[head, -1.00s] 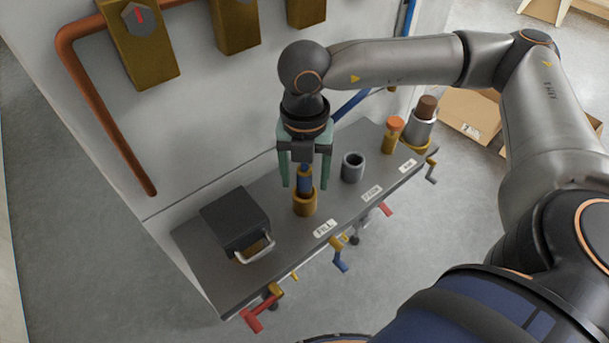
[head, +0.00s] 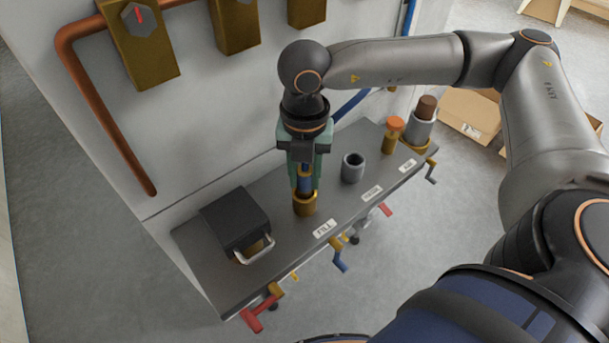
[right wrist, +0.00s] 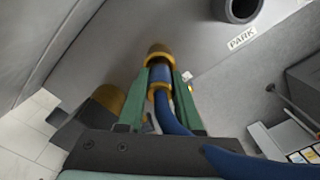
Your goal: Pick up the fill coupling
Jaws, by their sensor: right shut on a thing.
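The fill coupling (head: 304,184) is a blue cylinder with brass-coloured ends and stands in the brass socket (head: 304,206) behind the FILL label. In the right wrist view the fill coupling (right wrist: 160,74) shows between the green fingers, with a blue hose running from it toward the camera. My right gripper (head: 305,180) points down over the socket and is shut on the coupling. It also shows in the right wrist view (right wrist: 161,88). The coupling's lower end is hidden in the socket. My left gripper is not in view.
A grey open cup (head: 353,168) stands right of the socket. An orange-topped fitting (head: 393,135) and a grey fitting with a brown top (head: 421,124) are farther right. A black box with a handle (head: 236,222) stands left. Coloured valve handles line the shelf's front edge.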

